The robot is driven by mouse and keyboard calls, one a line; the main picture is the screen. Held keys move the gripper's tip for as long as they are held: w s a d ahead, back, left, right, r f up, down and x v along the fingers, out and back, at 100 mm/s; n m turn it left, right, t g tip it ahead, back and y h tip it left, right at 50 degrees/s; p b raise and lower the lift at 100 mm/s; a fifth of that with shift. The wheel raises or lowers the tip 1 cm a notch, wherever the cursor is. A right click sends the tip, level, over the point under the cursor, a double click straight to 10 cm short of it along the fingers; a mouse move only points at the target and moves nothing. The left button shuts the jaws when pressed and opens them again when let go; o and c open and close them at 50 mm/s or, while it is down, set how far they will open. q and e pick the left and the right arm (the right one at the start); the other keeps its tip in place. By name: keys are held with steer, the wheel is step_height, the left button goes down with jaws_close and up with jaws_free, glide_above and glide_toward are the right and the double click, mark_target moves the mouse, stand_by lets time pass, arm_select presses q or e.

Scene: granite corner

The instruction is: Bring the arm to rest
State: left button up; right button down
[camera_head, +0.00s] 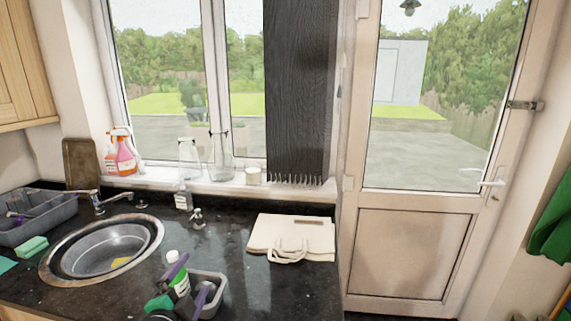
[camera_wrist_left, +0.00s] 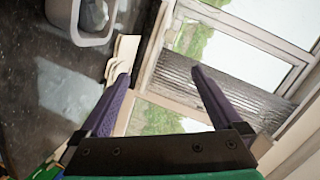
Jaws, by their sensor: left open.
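My left gripper (camera_head: 190,283) shows low in the head view, over the front of the dark counter. Its two purple fingers stand apart with nothing between them. In the left wrist view the open fingers (camera_wrist_left: 164,82) point toward the window and the counter's back edge. The rest of my left arm is mostly out of the frame. My right gripper is in neither view.
The round sink (camera_head: 152,241) is to the left and a cream bag (camera_head: 310,240) to the right. Bare counter (camera_head: 225,240) lies between sink and bag.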

arm_select(q)
steer(key=s+a+f+n+g, duration=0.3)
steer(key=s+f+n+g, duration=0.85)
steer(key=s+f, duration=0.85)
step_height(320, 180, down, 24)
steer(key=s+g+b, duration=0.2)
steer(key=s+a+f+g+b, duration=0.1)
steer(key=s+a+f, duration=0.1)
steer(key=s+f, duration=1.5)
steer(key=shift+s+a+f+m, duration=0.2)
steer(key=shift+s+a+m, duration=0.1)
steer(key=shift+s+m, duration=0.05)
